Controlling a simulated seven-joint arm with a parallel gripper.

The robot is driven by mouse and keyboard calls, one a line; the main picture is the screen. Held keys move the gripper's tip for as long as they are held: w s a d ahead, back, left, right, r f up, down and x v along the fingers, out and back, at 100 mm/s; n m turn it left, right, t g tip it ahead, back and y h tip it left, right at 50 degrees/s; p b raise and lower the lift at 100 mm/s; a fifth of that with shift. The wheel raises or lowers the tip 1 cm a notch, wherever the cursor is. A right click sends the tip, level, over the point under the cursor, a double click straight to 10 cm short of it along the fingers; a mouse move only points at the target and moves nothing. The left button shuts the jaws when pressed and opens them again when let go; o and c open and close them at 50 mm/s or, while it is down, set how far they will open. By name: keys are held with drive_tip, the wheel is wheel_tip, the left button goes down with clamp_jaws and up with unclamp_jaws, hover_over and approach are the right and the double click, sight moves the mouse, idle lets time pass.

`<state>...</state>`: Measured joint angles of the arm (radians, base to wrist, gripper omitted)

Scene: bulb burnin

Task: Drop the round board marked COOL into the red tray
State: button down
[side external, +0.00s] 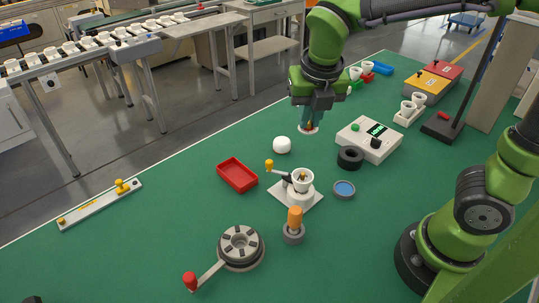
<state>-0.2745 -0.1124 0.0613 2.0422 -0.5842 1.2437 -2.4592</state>
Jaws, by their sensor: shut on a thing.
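The red tray (228,182) lies empty on the green bench, left of the middle. My gripper (311,121) points down behind and right of the tray, above the far part of the bench. It is shut on a small pale round board (304,132) that shows at the fingertips, with a dark orange spot near its middle. The board is too small in this view for any COOL marking to be read. The fingers hide part of it, and I cannot tell how high it is above the bench.
A white round puck (282,145) stands between my gripper and the tray. A white box with a green display (368,140) and a black ring (350,158) are to the right. A cranked white fixture (297,192) stands right of the tray.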

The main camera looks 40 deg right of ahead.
drive_tip(key=w+a+f+m+g+h, duration=0.1)
drive_tip(key=w+a+f+m, duration=0.3)
drive_tip(key=w, duration=0.4)
drive_tip(key=w+a+f+m+g, duration=0.1)
drive_tip(key=w+f+m, duration=0.35)
drive_tip(key=w, duration=0.45)
drive_tip(key=shift+m, duration=0.25)
drive_tip(key=shift+s+f, duration=0.2)
drive_tip(key=shift+f, duration=2.35)
drive_tip(key=c, duration=1.1)
unclamp_jaws()
drive_tip(key=v, duration=1.7)
drive_tip(key=shift+a+f, duration=0.1)
drive_tip(key=shift+a, duration=0.1)
